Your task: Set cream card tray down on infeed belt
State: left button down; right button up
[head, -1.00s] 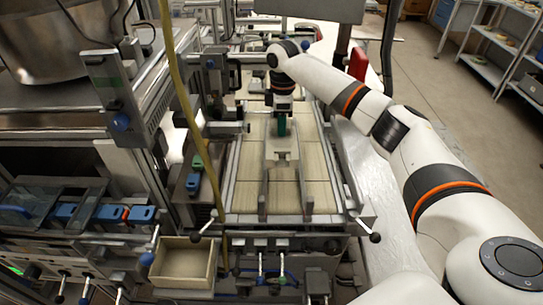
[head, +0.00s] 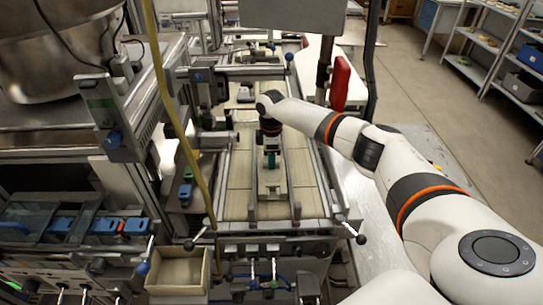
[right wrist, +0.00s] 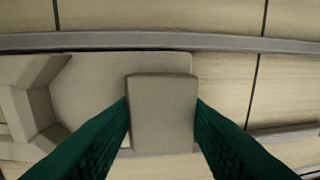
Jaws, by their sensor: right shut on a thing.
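The cream card tray (head: 270,186) sits between two metal guide rails over the infeed belt (head: 237,185), a run of pale tan slats. My right gripper (head: 271,158), with green fingers, is above the tray. In the right wrist view the green fingers (right wrist: 162,125) are shut on a raised block of the tray (right wrist: 85,80), whose flat plate and stepped end spread to the left. The tray lies close over the slats beside a metal rail; I cannot tell whether it touches the belt. My left gripper is out of view.
Metal guide rails (head: 295,190) run along the belt close to the tray. A cream open box (head: 180,270) is at the front left. A yellow hose (head: 185,130) hangs left of the belt. A red panel (head: 340,84) stands behind my right arm.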

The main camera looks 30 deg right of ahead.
jog(key=o, duration=1.1)
jog(key=shift+f, duration=0.15)
pick_arm(q)
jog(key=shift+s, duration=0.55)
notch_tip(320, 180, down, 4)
jog(key=b, duration=0.3)
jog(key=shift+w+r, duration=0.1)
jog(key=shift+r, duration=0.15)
pick_arm(e)
notch_tip(320, 180, up, 12)
jog(key=shift+r, duration=0.2)
